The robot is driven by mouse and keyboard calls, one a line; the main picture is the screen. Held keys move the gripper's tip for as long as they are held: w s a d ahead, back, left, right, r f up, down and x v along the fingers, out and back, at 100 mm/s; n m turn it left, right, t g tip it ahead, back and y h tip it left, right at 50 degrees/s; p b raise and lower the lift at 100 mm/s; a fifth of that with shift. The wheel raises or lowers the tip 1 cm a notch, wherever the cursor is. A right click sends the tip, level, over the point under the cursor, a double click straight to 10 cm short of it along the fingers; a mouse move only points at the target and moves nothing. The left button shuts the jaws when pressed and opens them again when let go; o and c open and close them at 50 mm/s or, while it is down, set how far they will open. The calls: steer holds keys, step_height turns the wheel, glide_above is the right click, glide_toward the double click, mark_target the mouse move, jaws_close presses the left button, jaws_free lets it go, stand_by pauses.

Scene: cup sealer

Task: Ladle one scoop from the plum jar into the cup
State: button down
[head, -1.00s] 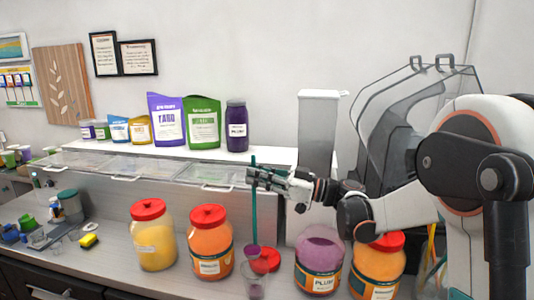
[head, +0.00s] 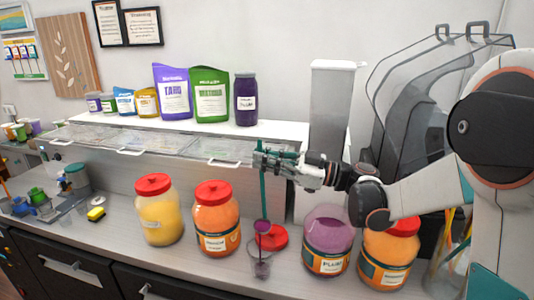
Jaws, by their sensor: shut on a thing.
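My gripper (head: 266,160) is shut on the upper part of the teal handle of a ladle (head: 262,195). The ladle hangs upright, and its small bowl (head: 262,227) looks purple. The clear cup (head: 262,267) stands on the counter just below the bowl, with some purple in its lower part. The open plum jar (head: 328,240) stands to the right of the cup, with purple contents and a dark label. A red lid (head: 274,238) lies on the counter behind the ladle, partly hidden by it.
An orange jar (head: 387,255) with a red lid stands right of the plum jar. Another orange jar (head: 216,218) and a yellow jar (head: 159,210), both red-lidded, stand to the left. A counter edge runs along the front.

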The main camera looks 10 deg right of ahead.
steer(key=s+a+f+n+g+b, duration=0.1)
steer(key=s+a+f+n, duration=0.2)
steer(key=s, duration=0.4)
steer(key=s+a+f+n+g+b, duration=0.1)
steer(key=s+a+f+n+b, duration=0.15)
steer(key=s+n, duration=0.35)
steer(key=s+a+f+n+b, duration=0.2)
steer(key=s+f+n+b, duration=0.4)
steer(key=f, duration=0.5)
steer(key=shift+s+f+g+h+b, duration=0.35)
steer(key=shift+s+b, duration=0.35)
steer(key=shift+s, duration=0.55)
steer(key=shift+r, duration=0.15)
steer(key=w+d+r+m+t+p, duration=0.1)
steer(key=w+d+r+m+p, duration=0.2)
steer(key=w+r+m+p, duration=0.75)
steer(key=w+d+r+m, duration=0.2)
steer(key=w+r, duration=0.1)
steer(key=w, duration=0.2)
steer(key=w+d+r+m+t, duration=0.1)
steer(key=w+d+r+m, duration=0.1)
steer(key=w, duration=0.3)
steer(key=w+d+r+m+t+b, duration=0.1)
steer(key=w+d+r+m, duration=0.1)
steer(key=w+r+m, duration=0.1)
steer(key=shift+w+r, duration=0.45)
steer(key=shift+w, duration=0.65)
